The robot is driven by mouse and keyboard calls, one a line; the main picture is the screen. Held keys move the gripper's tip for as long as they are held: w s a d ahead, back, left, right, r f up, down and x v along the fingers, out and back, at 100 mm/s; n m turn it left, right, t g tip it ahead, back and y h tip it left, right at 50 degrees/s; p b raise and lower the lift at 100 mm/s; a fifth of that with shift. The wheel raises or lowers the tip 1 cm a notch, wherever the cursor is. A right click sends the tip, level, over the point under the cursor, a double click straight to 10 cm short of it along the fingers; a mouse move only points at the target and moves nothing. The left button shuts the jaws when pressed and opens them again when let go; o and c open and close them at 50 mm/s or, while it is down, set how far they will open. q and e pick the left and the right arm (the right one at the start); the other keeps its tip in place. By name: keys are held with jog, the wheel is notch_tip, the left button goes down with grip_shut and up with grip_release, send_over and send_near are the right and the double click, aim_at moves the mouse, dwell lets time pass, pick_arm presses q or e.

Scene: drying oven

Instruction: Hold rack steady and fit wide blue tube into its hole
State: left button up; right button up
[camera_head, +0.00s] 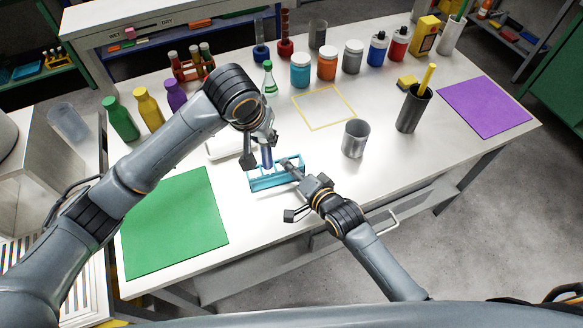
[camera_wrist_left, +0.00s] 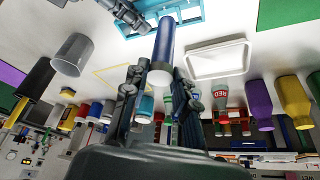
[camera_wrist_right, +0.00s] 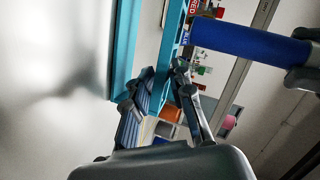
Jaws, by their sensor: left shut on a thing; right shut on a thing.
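The wide blue tube (camera_head: 267,157) is upright in the head view, over the light-blue rack (camera_head: 275,184). My left gripper (camera_head: 262,138) is shut on its upper part. In the left wrist view the tube (camera_wrist_left: 164,45) stands out between the fingers (camera_wrist_left: 155,80), its far end close to the rack (camera_wrist_left: 193,23). My right gripper (camera_head: 288,165) is shut on the rack's top edge at its right end. In the right wrist view the tube (camera_wrist_right: 238,40) has its lower end against or beside the rack's top bar (camera_wrist_right: 173,40); I cannot tell whether it is in a hole.
A white tray (camera_head: 222,147) lies behind the rack. A green mat (camera_head: 175,225) is at the left and a grey cup (camera_head: 355,138) at the right. A green-capped bottle (camera_head: 269,80) stands behind. A yellow outlined square (camera_head: 323,108) on the table is empty.

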aim_at(264, 154)
pick_arm(q)
jog(key=shift+f, duration=0.2)
pick_arm(e)
jog(key=shift+f, duration=0.1)
pick_arm(q)
jog(key=shift+s+f, duration=0.1)
jog(key=shift+f, duration=2.9)
jog(key=o, duration=0.9)
jog(key=shift+r, duration=3.45)
pick_arm(e)
jog(key=o, duration=1)
